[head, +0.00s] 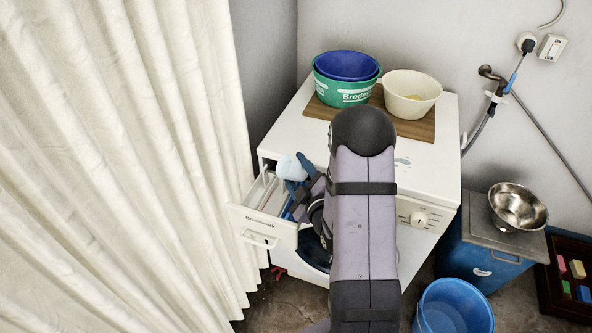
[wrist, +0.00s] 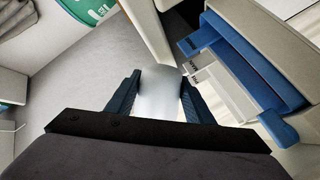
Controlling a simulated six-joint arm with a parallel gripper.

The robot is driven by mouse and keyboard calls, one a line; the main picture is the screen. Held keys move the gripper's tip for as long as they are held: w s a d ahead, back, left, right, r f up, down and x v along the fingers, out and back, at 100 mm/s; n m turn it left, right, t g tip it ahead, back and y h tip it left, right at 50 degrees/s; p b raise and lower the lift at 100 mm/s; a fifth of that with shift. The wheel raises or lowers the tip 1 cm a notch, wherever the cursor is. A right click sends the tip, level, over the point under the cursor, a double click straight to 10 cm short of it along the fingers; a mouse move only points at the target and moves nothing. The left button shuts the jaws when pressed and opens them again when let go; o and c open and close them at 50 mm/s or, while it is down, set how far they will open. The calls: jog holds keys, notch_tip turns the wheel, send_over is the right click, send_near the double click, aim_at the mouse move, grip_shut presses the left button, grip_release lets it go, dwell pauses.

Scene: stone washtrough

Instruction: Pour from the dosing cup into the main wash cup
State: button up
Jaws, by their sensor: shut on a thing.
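The dosing cup (head: 287,166) is a small pale, translucent cup. My gripper (head: 299,174) is shut on it, above the back part of the open detergent drawer (head: 264,232) on the left of the washing machine. In the wrist view the cup (wrist: 159,98) sits between the two dark blue fingers, and its contents cannot be seen. The drawer, with a blue insert (wrist: 250,68) and pale compartments, lies to the right there. Which compartment is the main wash cup I cannot tell; my arm hides part of the drawer in the head view.
The white washing machine (head: 440,170) carries a wooden board (head: 412,128) with a blue bowl (head: 347,66) inside a green tub (head: 343,92), and a cream bowl (head: 412,94). A pale curtain (head: 120,150) hangs close left of the drawer. A steel bowl (head: 518,207) stands right.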

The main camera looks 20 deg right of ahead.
jog(key=shift+a+f+n+h+b, duration=0.15)
jog(key=shift+n+h+b, duration=0.35)
jog(key=shift+n+b, duration=0.8)
dwell(1.4)
jog(key=shift+a+n+b, duration=0.1)
jog(key=shift+n+b, duration=0.2)
jog(key=shift+n, duration=0.4)
dwell(0.6)
jog(key=shift+a+r+n+h+b, duration=0.15)
jog(key=shift+r+n+h+b, duration=0.2)
jog(key=shift+n, duration=0.35)
dwell(1.5)
jog(key=shift+r+n, duration=0.2)
jog(key=shift+n, duration=0.1)
jog(key=shift+a, duration=0.1)
dwell(0.8)
jog(key=shift+a+r+n+b, duration=0.1)
jog(key=shift+r+n+b, duration=0.15)
jog(key=shift+n, duration=0.25)
